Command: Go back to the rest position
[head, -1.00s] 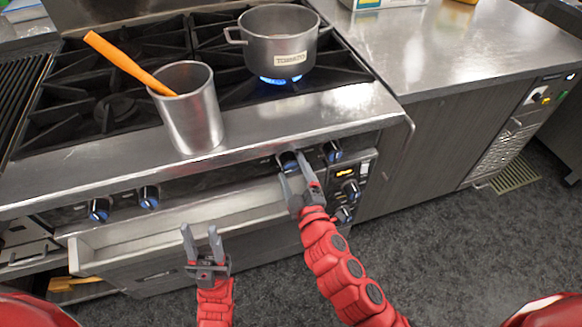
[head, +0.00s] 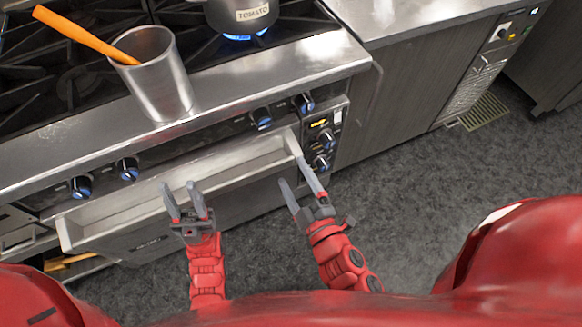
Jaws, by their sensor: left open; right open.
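My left gripper (head: 186,205) is open and empty, in front of the open drawer (head: 110,214) of the stove. My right gripper (head: 293,186) is open and empty, near the right end of the drawer and below the stove knobs. It looks clear of the knob (head: 261,118) above it. Both red arms reach up from the bottom of the head view.
A metal pot labelled TOMATO (head: 240,15) sits over a lit blue flame. A metal cup (head: 156,80) holding an orange utensil (head: 85,35) stands at the stove's front edge. A counter (head: 400,12) is at right. Grey floor (head: 410,200) is free at right.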

